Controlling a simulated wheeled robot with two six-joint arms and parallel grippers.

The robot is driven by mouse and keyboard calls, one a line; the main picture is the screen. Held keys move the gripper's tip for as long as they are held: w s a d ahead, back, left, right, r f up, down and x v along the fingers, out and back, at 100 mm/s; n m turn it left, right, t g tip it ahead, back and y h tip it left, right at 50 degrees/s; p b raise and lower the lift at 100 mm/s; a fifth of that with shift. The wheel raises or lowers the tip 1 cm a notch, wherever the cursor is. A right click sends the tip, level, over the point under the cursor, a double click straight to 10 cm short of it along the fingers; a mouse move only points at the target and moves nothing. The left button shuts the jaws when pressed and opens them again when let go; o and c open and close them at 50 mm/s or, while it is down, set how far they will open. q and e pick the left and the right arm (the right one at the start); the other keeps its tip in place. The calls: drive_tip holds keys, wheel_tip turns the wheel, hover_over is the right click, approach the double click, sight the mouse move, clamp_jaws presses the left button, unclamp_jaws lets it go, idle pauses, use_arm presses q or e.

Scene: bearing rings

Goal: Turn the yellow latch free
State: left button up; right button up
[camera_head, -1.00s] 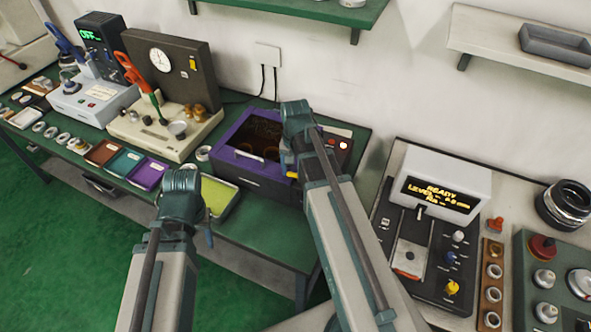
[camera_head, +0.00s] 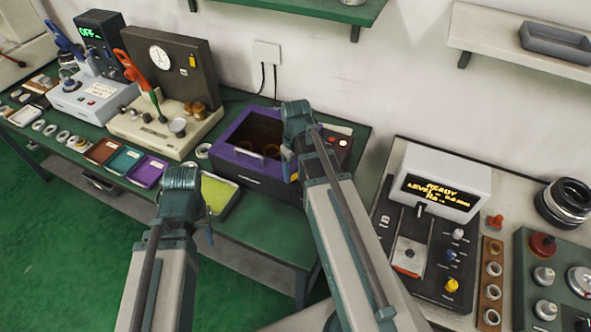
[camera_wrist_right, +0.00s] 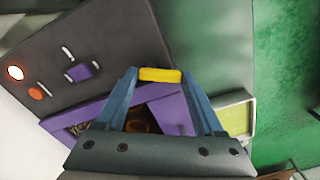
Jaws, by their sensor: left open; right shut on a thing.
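The yellow latch (camera_wrist_right: 160,75) is a short bar between the two blue fingertips of my right gripper (camera_wrist_right: 160,82) in the right wrist view, and the gripper is shut on it. It sits by the edge of the purple-rimmed box (camera_head: 229,158). In the head view only a small yellow bit of the latch (camera_head: 294,178) shows beside my right gripper (camera_head: 291,166), at the box's right front. My left gripper (camera_head: 206,222) is open and empty in front of the bench, its fingers mostly hidden by its own wrist.
A yellow-green tray (camera_head: 219,197) lies left of the box, and a purple tray (camera_head: 148,171) further left. A gauge stand (camera_head: 170,62) stands behind them. A grey device with a lit display (camera_head: 440,190) stands on the right-hand table. The green floor (camera_head: 70,260) at the left is clear.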

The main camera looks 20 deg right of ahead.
sight(297, 175)
drive_tip(key=n, duration=0.5)
drive_tip(key=shift+s+d, duration=0.15)
drive_tip(key=shift+s, duration=0.1)
drive_tip(key=shift+n, duration=0.3)
drive_tip(key=o, duration=1.4)
drive_tip(key=shift+r, duration=0.1)
wheel_tip(297, 175, up, 14)
drive_tip(key=p, duration=1.3)
drive_tip(key=shift+f+p, duration=0.2)
drive_tip(key=shift+p, duration=0.2)
